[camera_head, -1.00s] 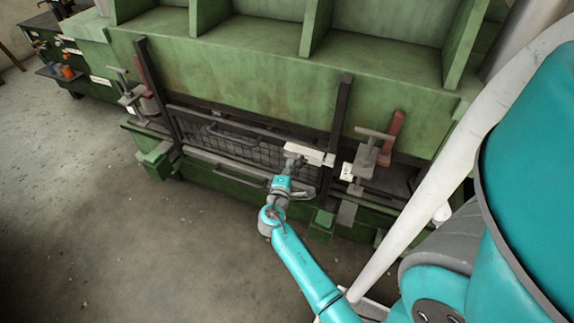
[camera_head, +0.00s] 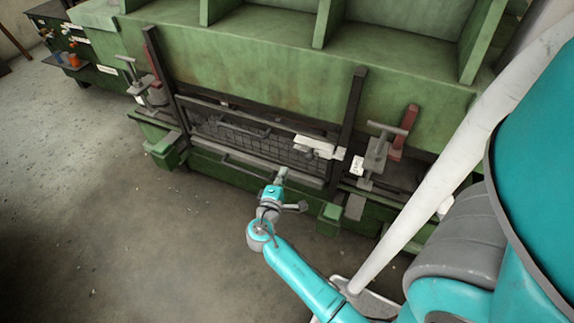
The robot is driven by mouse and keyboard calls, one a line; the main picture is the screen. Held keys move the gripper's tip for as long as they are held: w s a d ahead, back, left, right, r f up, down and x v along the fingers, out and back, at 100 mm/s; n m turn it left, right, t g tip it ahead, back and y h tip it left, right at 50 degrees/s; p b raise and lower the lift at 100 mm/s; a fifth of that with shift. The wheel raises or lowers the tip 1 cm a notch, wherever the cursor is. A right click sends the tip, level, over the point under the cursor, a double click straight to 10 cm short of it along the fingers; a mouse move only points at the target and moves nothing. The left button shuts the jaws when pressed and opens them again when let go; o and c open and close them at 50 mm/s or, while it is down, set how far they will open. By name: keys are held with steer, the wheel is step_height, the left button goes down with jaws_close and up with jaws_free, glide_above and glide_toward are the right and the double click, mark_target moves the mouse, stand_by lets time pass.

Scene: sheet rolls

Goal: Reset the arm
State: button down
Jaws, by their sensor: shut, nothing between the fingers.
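My teal arm reaches up from the lower right of the head view. My gripper (camera_head: 282,173) is at its end, small and grey, in front of the lower edge of the green machine (camera_head: 265,75). It is shut with nothing in it. It looks apart from the machine, though the exact gap is hard to tell. A white block-like part (camera_head: 316,145) sits on the machine front, above and to the right of the gripper, beside the dark mesh panel (camera_head: 250,140).
Two dark upright bars (camera_head: 352,118) frame the mesh panel. Clamp-like parts with red handles (camera_head: 404,130) stand at either side. Green blocks (camera_head: 329,217) jut out low at the front. The concrete floor (camera_head: 130,240) at the left is clear.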

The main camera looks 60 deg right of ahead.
steer(key=shift+s+a, duration=0.1)
steer(key=shift+a, duration=0.35)
stand_by(0.4)
steer(key=s+a+f+t+y, duration=0.2)
steer(key=s+a+f+y, duration=0.15)
steer(key=a, duration=0.35)
steer(key=s+a+f+n+t+y, duration=0.1)
steer(key=s+a+f+t+y, duration=0.1)
steer(key=s+a+y, duration=0.4)
steer(key=s+a+f+t+y, duration=0.2)
steer(key=s+a+t, duration=0.1)
steer(key=a, duration=0.5)
steer(key=s+a+r+m+t+y, duration=0.2)
steer(key=s+a+r, duration=0.3)
steer(key=r, duration=0.4)
steer(key=s+a+r+m+t+y, duration=0.2)
steer(key=s+a+r, duration=0.3)
steer(key=r, duration=0.5)
steer(key=shift+s+m+y, duration=0.65)
steer(key=shift+s+m, duration=0.15)
steer(key=shift+s, duration=0.45)
